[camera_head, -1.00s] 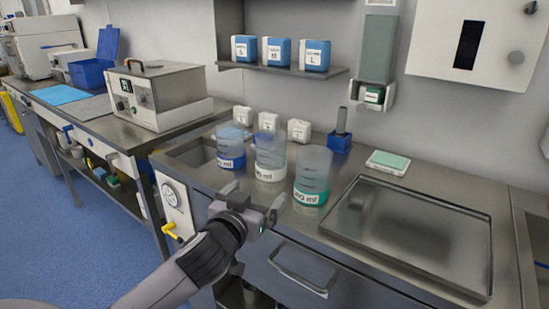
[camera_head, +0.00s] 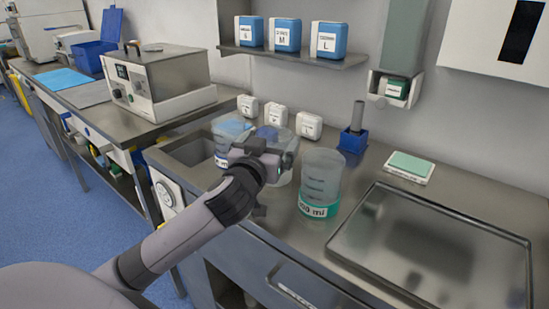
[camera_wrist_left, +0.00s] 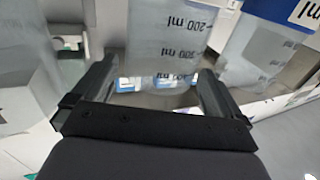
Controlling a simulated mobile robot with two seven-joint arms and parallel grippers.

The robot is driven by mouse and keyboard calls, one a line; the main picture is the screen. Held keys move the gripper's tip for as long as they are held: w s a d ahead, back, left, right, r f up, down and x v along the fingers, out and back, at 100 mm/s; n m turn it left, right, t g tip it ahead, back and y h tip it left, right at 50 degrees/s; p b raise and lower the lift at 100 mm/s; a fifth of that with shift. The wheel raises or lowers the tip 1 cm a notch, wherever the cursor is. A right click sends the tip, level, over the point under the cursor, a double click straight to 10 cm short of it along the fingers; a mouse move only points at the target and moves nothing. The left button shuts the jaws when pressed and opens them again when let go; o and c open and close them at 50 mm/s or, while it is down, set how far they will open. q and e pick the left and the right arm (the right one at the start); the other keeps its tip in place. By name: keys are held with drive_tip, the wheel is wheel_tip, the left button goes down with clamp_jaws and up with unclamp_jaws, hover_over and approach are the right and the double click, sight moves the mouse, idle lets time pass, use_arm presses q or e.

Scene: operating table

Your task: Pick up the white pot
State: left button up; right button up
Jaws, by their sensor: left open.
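The white pot (camera_head: 283,179) is the middle of three clear, graduated beakers on the steel counter, and my left gripper hides much of it. In the left wrist view the white pot (camera_wrist_left: 165,35) stands ahead, between the two open fingers; I cannot tell whether they touch it. My left gripper (camera_head: 272,155) is open and in front of the pot at its upper part. The blue-banded pot (camera_head: 226,135) is to its left and the green-banded pot (camera_head: 321,175) to its right. My right gripper is not in view.
Small white containers (camera_head: 277,116) stand behind the pots. A blue holder (camera_head: 353,140) with a grey stick and a green-topped box (camera_head: 409,165) are to the right. A steel tray (camera_head: 345,238) fills the right counter. A shelf (camera_head: 290,55) holds blue-white boxes above.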

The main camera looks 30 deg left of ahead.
sight(279, 129)
use_arm(q)
drive_tip(key=shift+x, duration=1.6)
drive_tip(key=c, duration=1.2)
